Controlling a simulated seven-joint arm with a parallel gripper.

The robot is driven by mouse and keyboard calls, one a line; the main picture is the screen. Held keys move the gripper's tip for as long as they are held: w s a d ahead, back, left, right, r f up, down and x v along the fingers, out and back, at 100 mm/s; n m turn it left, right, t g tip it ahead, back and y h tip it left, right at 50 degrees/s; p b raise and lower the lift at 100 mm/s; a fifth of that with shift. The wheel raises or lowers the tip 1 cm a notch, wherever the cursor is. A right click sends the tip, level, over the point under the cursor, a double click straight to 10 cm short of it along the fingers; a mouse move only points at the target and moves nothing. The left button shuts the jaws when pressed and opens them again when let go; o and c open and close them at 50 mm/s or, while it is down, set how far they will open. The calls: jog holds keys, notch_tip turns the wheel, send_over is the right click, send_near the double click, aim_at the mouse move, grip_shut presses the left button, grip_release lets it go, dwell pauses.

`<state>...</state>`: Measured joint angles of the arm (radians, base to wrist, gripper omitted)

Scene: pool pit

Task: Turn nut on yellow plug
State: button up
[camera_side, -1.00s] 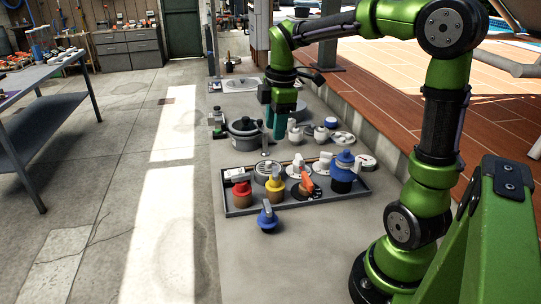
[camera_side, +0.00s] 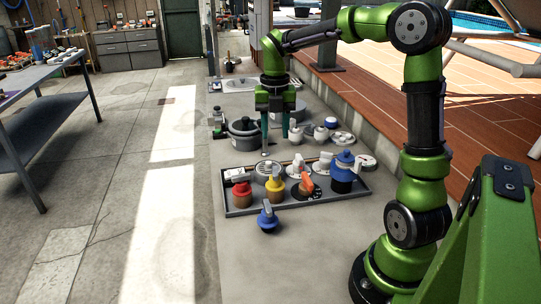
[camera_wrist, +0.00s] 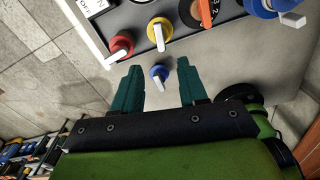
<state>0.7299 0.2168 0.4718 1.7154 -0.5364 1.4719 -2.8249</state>
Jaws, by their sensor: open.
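My gripper (camera_side: 275,143) is open and empty, pointing down above and behind the tray in the side view. In the wrist view its two teal fingers (camera_wrist: 158,78) are apart, below the yellow plug.
The red plug (camera_side: 241,194) and orange-handled plug (camera_side: 306,184) flank the yellow one closely. A taller blue plug (camera_side: 343,172) stands at the tray's right. A small blue plug (camera_side: 267,220) stands outside the tray (camera_side: 228,212), on the side-view front. A dark pot (camera_side: 243,138) stands behind.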

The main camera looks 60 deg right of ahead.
aim_at(275, 171)
notch_tip(275, 171, down, 12)
jog(key=shift+r, duration=0.1)
dwell(0.4)
grip_shut()
